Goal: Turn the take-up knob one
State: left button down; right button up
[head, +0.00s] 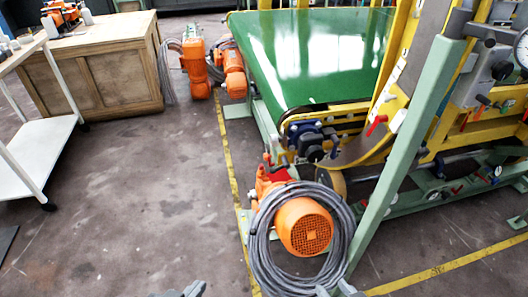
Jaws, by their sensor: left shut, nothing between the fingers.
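The machine has a green conveyor belt (310,55) in a yellow frame. At its near end sits a dark blue and black block with a round black knob-like part (312,148); I cannot tell whether this is the take-up knob. A red handle (377,122) is on the yellow frame to its right. My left gripper (190,290) shows only as a grey tip at the bottom edge, shut and empty, well below the machine. My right gripper (345,290) is partly in view at the bottom edge, by the coiled cable; its jaws are unclear.
An orange motor (303,226) with a coiled grey cable (262,248) stands before the belt end. A green post (410,150) rises at its right. A wooden cabinet (100,75) and a white cart (35,150) stand left. The floor between is clear.

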aim_at(274, 140)
jog(key=u, duration=1.15)
jog(key=i, duration=3.25)
jog(key=z, duration=3.2)
